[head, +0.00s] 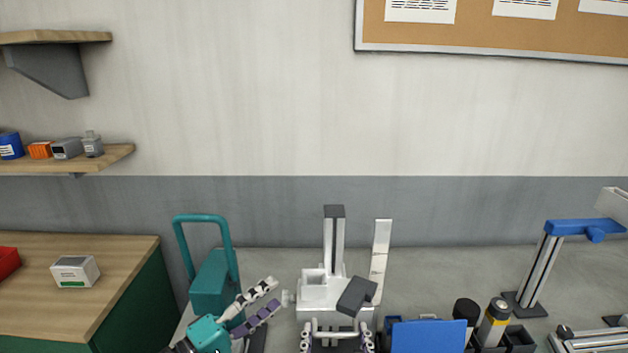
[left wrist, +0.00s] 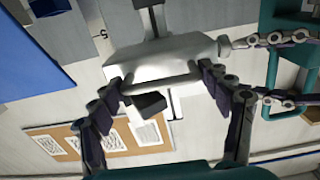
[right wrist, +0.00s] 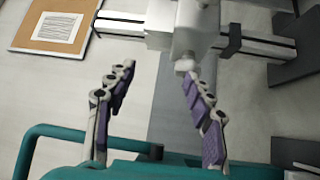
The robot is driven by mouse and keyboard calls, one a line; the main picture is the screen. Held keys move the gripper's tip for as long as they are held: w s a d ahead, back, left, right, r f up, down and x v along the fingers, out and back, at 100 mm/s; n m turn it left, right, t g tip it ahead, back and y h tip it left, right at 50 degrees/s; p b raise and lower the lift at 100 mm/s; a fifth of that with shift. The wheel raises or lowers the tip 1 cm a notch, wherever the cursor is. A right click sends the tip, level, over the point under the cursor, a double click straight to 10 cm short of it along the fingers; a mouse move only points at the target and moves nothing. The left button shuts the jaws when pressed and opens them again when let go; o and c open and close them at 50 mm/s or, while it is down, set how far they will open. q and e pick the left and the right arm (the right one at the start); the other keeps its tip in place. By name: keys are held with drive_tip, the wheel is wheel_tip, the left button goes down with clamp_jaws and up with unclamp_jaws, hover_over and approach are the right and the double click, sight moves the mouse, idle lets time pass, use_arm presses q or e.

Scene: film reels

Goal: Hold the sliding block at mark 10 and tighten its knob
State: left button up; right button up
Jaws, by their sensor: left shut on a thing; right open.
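The small light knob (head: 287,298) sticks out of the block's left side. My right gripper (head: 271,295) is open just left of the knob. In the right wrist view the knob (right wrist: 185,64) is close to the right finger's tip, and contact is unclear.
A dark grey piece (head: 357,296) juts from the block's front right. A teal-handled case (head: 212,285) stands behind my right arm. A blue panel (head: 428,336), dark cylinders and a blue-topped stand (head: 541,265) are to the right. A wooden-topped cabinet (head: 75,270) is left.

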use_arm(q)
drive_tip(key=shift+f, duration=0.1)
use_arm(e)
drive_tip(key=shift+d+r, duration=0.1)
drive_tip(key=shift+r, duration=1.95)
use_arm(q)
drive_tip(key=o, duration=1.7)
drive_tip(key=shift+o, duration=0.2)
drive_tip(key=shift+s+p, duration=0.65)
drive_tip(key=shift+s, duration=2.3)
use_arm(e)
drive_tip(key=shift+r, duration=0.6)
